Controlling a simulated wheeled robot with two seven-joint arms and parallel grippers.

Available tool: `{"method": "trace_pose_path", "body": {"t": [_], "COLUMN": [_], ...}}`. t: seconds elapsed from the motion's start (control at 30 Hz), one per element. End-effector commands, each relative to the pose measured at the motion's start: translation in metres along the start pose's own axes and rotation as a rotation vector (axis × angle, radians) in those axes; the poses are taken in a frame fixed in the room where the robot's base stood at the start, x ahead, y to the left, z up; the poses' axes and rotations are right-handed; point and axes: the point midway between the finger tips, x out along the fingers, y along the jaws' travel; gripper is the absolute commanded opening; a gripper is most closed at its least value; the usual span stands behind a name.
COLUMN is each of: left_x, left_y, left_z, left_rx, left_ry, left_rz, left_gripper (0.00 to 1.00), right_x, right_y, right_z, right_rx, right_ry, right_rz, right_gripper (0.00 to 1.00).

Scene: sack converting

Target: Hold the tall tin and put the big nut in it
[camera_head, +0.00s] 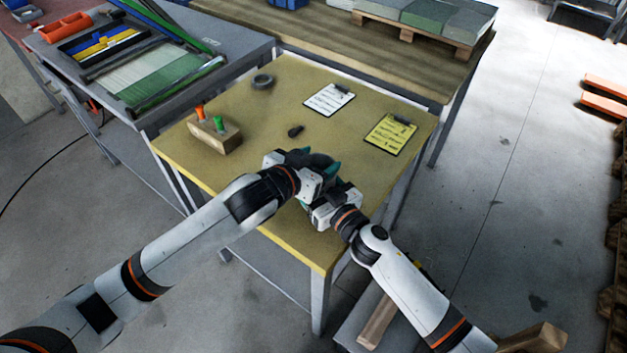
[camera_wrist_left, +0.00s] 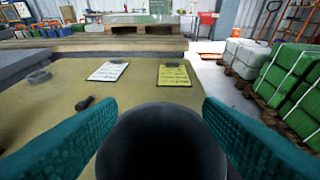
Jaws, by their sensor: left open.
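A dark, round-topped thing that looks like the tall tin (camera_wrist_left: 160,145) stands between the teal fingers of my left gripper (camera_wrist_left: 160,135) in the left wrist view. The fingers are apart, one on each side of it, and I see no clear contact. In the head view the left gripper (camera_head: 320,161) is over the table's near right part, and the tin is mostly hidden by it. My right gripper (camera_head: 322,200) is close beside it on the near side; its jaws are hidden. I cannot make out the big nut for certain; a dark grey ring (camera_head: 262,81) lies toward the back of the table.
A small dark object (camera_head: 295,131) lies mid-table. A wooden block with orange and green pegs (camera_head: 215,136) stands at left. A white clipboard (camera_head: 329,99) and a yellow clipboard (camera_head: 390,135) lie at the back right. The table's left front (camera_head: 215,170) is clear.

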Motion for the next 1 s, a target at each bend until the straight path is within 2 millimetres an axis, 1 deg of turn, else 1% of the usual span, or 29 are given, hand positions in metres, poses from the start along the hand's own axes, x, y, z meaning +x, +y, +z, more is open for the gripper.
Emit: {"method": "trace_pose_path", "body": {"t": [0.03,0.07,0.1,0.2,0.47,0.57,0.67,1.0], "left_x": [0.0,0.0,0.0,0.0,0.0,-0.005,-0.017,-0.088], "left_y": [0.0,0.0,0.0,0.0,0.0,0.0,0.0,0.0], "left_z": [0.0,0.0,0.0,0.0,-0.001,-0.001,-0.002,-0.001], "left_rx": [0.0,0.0,0.0,0.0,0.0,0.0,-0.001,0.001], "left_ry": [0.0,0.0,0.0,0.0,0.003,0.002,0.003,0.001], "left_rz": [0.0,0.0,0.0,0.0,0.0,0.0,0.0,0.0], "left_gripper": [0.61,0.64,0.71,0.86,0.86,0.86,0.86,0.86], "right_x": [0.0,0.0,0.0,0.0,0.0,0.0,0.0,0.0], "right_y": [0.0,0.0,0.0,0.0,0.0,0.0,0.0,0.0], "right_z": [0.0,0.0,0.0,0.0,0.0,0.0,0.0,0.0], "right_rx": [0.0,0.0,0.0,0.0,0.0,0.0,0.0,0.0], "right_ry": [-0.001,-0.001,-0.001,-0.001,-0.001,-0.001,-0.001,-0.001], "right_rz": [0.0,0.0,0.0,0.0,0.0,0.0,0.0,0.0], "right_gripper": [0.47,0.47,0.47,0.47,0.47,0.47,0.47,0.47]}}
